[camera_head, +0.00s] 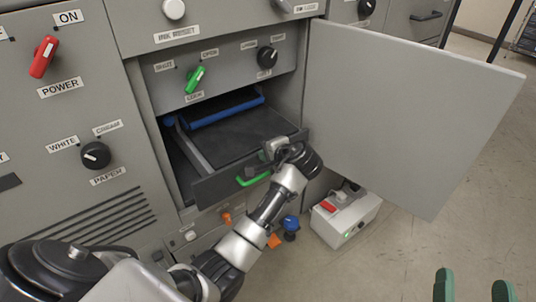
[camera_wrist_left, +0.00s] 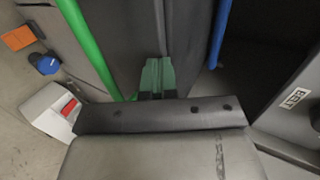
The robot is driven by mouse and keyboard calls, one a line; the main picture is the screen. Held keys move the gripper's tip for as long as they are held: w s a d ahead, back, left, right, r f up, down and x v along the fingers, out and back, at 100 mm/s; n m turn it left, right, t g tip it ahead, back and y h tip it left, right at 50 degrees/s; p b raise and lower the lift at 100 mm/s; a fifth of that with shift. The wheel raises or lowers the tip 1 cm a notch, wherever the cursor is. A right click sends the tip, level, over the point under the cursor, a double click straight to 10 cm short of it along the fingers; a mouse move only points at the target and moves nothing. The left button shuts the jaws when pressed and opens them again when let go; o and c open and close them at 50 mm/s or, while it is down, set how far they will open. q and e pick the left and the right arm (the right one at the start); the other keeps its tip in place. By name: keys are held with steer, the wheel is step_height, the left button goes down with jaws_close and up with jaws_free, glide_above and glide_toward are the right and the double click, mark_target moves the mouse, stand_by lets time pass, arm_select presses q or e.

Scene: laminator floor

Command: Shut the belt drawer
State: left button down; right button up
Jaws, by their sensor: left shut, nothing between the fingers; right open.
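The belt drawer (camera_head: 218,187) is pulled out of the open bay in the grey machine. It has a dark front panel with a green handle (camera_head: 252,178) and a blue bar (camera_head: 226,112) towards its back. My left gripper (camera_head: 275,149) is at the right end of the drawer front, its fingers mostly hidden by my wrist. In the left wrist view its green fingers (camera_wrist_left: 157,76) are together and empty, close to the drawer's dark panel, beside the green handle (camera_wrist_left: 88,45). Whether they touch the panel I cannot tell. My right gripper (camera_head: 474,287) is open and empty at the bottom right.
A grey door (camera_head: 405,115) stands swung open right of the bay. A light box (camera_head: 345,218) with a red switch sits on the floor below it. A blue knob (camera_head: 291,224) and orange tags are under the drawer. The floor at right is clear.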

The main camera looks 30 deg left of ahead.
arm_select(q)
steer(key=p, duration=0.2)
glide_toward(238, 129)
steer(key=f, duration=0.2)
steer(key=a+f, duration=0.1)
steer(key=f, duration=0.1)
steer(key=shift+w+a, duration=0.15)
steer(key=a, duration=0.1)
steer(key=w+a, duration=0.1)
steer(key=a, duration=0.1)
steer(key=w+a, duration=0.1)
steer(key=shift+a+f, duration=0.25)
steer(key=shift+a, duration=0.1)
steer(key=shift+a+r, duration=0.1)
steer(key=shift+a, duration=0.05)
steer(key=shift+r, duration=0.1)
arm_select(e)
step_height(238, 129, down, 8)
steer(key=s+d+g+h, duration=0.1)
steer(key=d+g+h, duration=0.1)
steer(key=g, duration=0.5)
steer(key=shift+s, duration=0.3)
